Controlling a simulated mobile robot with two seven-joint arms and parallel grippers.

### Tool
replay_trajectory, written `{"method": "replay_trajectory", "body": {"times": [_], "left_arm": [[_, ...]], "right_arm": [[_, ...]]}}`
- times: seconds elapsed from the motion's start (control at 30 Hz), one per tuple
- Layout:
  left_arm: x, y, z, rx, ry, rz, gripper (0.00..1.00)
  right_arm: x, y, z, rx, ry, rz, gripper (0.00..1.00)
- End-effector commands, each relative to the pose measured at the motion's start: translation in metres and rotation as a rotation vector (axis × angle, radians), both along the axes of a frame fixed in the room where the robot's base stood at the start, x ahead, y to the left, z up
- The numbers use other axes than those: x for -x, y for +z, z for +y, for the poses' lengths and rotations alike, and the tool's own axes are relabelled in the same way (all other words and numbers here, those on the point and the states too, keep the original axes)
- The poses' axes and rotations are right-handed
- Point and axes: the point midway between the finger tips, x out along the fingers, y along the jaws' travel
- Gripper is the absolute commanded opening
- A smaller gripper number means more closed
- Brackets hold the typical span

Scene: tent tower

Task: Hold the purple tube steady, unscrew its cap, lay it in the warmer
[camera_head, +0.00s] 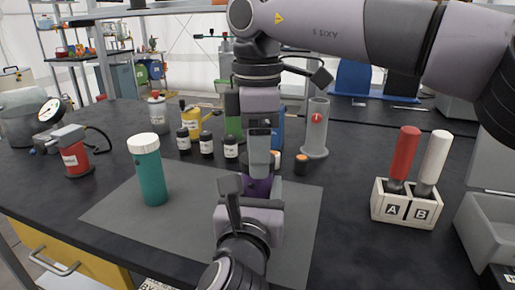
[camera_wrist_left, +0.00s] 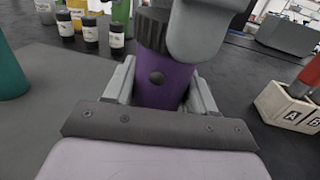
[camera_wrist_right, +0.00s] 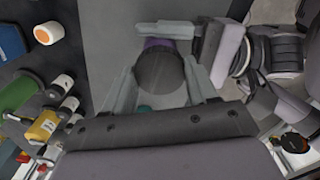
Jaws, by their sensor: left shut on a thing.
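The purple tube (camera_wrist_left: 165,85) stands upright, with a black ribbed cap (camera_wrist_left: 152,28) on top. In the head view the tube (camera_head: 257,187) is mostly covered by my grippers. My left gripper (camera_head: 250,200) is shut around the tube's body. My right gripper (camera_head: 260,155) points straight down over the tube. In the right wrist view the round dark cap (camera_wrist_right: 160,75) lies between its two fingers; whether they press on it is unclear. A grey open-topped box (camera_head: 492,225) at the right edge, partly cut off, may be the warmer.
A teal tube with a white cap (camera_head: 150,175) stands on the grey mat (camera_head: 115,212), left of my grippers. A rack marked A and B (camera_head: 405,208) holds a red and a white handled tool at right. Small bottles (camera_head: 206,145) stand behind. Dark bench is bare between mat and rack.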

Motion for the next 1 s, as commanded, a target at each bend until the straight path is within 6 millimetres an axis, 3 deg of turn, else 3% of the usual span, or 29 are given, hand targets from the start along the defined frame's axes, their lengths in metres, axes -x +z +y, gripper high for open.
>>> {"method": "replay_trajectory", "body": {"times": [0.27, 1.0], "left_arm": [[0.0001, -0.0005, -0.0001, -0.001, 0.000, 0.001, 0.00], [0.0003, -0.0006, -0.0005, -0.001, -0.001, 0.001, 0.00]], "right_arm": [[-0.0003, 0.0004, 0.0001, -0.001, 0.089, -0.001, 0.21], [-0.0003, 0.0012, 0.0005, -0.002, 1.332, -0.002, 0.21]]}}
